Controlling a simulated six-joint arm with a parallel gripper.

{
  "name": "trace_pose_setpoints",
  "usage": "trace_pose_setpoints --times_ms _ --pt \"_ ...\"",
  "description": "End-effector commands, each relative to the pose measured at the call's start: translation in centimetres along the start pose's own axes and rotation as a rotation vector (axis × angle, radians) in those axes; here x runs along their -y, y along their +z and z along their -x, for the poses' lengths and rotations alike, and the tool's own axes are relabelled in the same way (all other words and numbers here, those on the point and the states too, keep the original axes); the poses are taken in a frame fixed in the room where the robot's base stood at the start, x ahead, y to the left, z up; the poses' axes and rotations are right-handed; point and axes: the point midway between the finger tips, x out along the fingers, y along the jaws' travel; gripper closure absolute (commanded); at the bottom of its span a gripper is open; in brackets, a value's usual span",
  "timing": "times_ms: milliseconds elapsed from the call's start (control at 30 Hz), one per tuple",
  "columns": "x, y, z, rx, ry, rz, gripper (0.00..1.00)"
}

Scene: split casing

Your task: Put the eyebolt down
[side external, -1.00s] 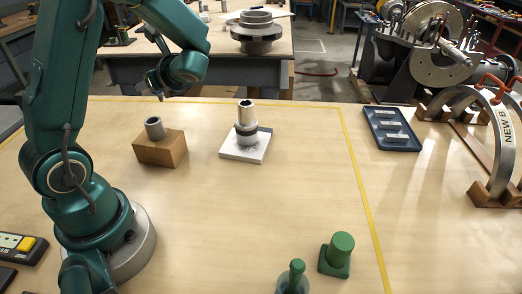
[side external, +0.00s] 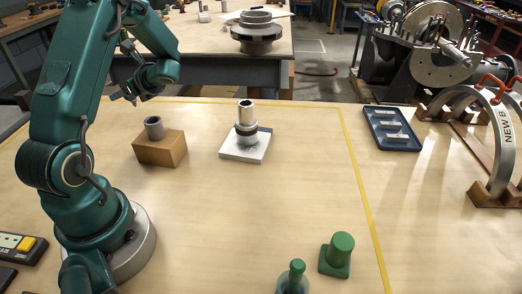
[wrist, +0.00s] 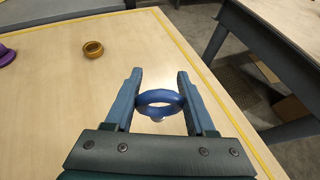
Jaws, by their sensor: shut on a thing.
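The eyebolt (wrist: 158,111) is a blue ring between the two fingers of my gripper (wrist: 159,76) in the wrist view. A small pale end shows below the ring; the rest of its shank is hidden. My gripper is shut on the ring and holds it over the wooden bench near the yellow line. In the side external view my gripper (side external: 129,96) is at the far left part of the bench, behind the brown block, and the eyebolt is too small to make out there.
A brown block (side external: 159,151) with a grey sleeve (side external: 153,128) and a white plate (side external: 238,154) bearing a metal cylinder (side external: 246,113) stand on the bench. The wrist view shows a brass ring (wrist: 93,49) and a purple part (wrist: 6,55) at left. Bench between is clear.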

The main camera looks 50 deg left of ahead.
Motion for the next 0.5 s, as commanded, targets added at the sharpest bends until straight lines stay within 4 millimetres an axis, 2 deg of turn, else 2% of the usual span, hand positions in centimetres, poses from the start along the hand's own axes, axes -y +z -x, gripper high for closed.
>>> trace_pose_setpoints --times_ms 33,200,333,500 --pt "1.0 -0.9 0.1 0.0 -0.002 -0.005 1.0" --pt "3.6 -2.8 0.2 0.001 -0.002 -0.002 1.0" --pt "4.7 -3.5 0.3 0.001 0.0 -0.001 1.0" --pt "5.1 -4.3 0.2 0.0 0.001 -0.003 1.0"
